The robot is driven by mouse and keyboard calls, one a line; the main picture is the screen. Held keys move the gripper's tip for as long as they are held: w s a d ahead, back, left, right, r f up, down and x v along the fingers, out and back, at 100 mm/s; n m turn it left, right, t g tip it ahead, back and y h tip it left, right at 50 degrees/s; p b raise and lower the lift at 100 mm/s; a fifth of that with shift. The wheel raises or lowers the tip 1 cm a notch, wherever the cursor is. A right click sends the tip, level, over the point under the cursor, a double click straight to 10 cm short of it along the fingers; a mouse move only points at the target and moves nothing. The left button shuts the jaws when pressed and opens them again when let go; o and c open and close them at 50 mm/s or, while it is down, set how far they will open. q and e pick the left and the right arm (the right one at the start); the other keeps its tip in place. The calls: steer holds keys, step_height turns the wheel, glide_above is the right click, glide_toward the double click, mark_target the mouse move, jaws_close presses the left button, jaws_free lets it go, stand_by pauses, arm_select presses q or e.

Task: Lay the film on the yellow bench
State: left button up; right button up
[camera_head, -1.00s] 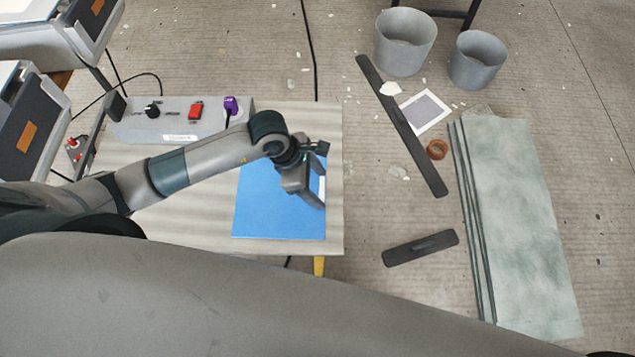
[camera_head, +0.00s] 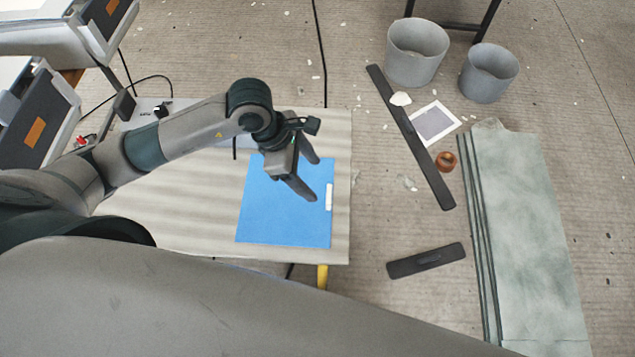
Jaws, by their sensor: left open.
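A flat blue sheet, which looks like the film (camera_head: 275,220), lies on the pale top of the bench (camera_head: 190,215). A yellow leg (camera_head: 322,277) shows under the bench's front right corner. A white strip (camera_head: 329,197) sits at the sheet's right edge. My left gripper (camera_head: 314,179) is open, with its two fingers apart and nothing between them. It is over the upper right part of the sheet and hides some of it. Its exact height above the sheet is hard to tell. My right gripper is not in view.
A control box (camera_head: 150,110) stands at the bench's back edge, partly behind my left arm. On the floor to the right are two grey buckets (camera_head: 417,55), dark bars (camera_head: 425,261), a brown tape roll (camera_head: 446,161) and a long greenish slab (camera_head: 530,230).

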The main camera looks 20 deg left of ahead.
arm_select(q)
steer(key=v, duration=0.2)
steer(key=shift+a+r, duration=0.15)
steer(key=shift+r, duration=0.2)
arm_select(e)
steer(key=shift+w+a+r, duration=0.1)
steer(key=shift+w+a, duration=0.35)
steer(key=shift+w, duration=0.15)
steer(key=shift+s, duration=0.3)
arm_select(q)
steer(key=shift+s, duration=0.1)
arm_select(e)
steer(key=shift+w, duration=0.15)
